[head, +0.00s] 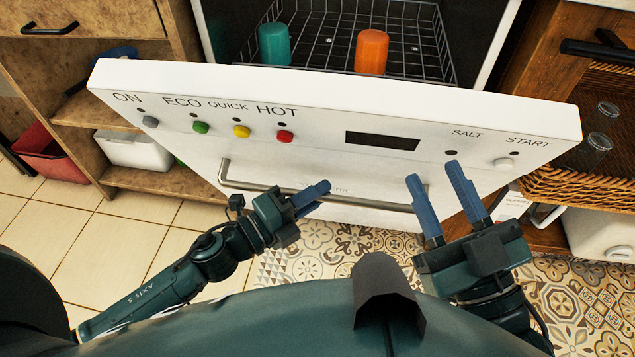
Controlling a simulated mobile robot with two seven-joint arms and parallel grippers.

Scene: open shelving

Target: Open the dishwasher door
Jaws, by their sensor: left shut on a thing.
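The white dishwasher door (330,140) is tilted partly open, its top edge away from the cavity. Its front has several coloured buttons and a dark display (382,141). A metal bar handle (270,188) runs across the front below the buttons. My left gripper (322,192) is shut on the handle near its middle; the fingers hide part of the bar. My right gripper (434,172) is open, its two blue fingers apart in front of the door near the handle's right end. I cannot tell whether it touches the door.
Inside, a wire rack (330,50) holds a teal cup (274,44) and an orange cup (371,52). Wooden shelving stands left with a red bin (52,152). A wicker basket (580,190) with glasses is close at the door's right. Tiled floor lies below.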

